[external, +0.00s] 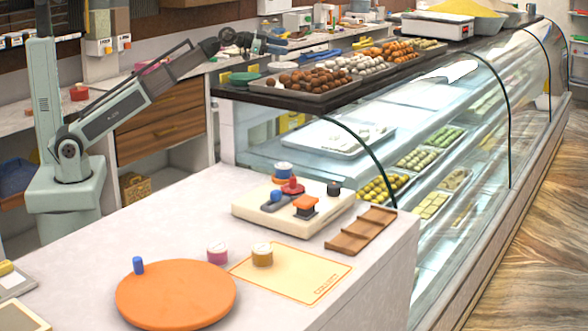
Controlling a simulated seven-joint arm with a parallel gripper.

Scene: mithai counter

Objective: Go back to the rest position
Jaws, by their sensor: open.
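My arm reaches up and to the right from its base at the left of the external view. My gripper (279,43) is at its far end, raised near the back-left corner of the sweets display. It is open. It is small in the picture, and I see nothing held in it. It is well away from the things on the front counter.
The glass display case (450,110) stands right, with a sweets tray (300,96) on top.

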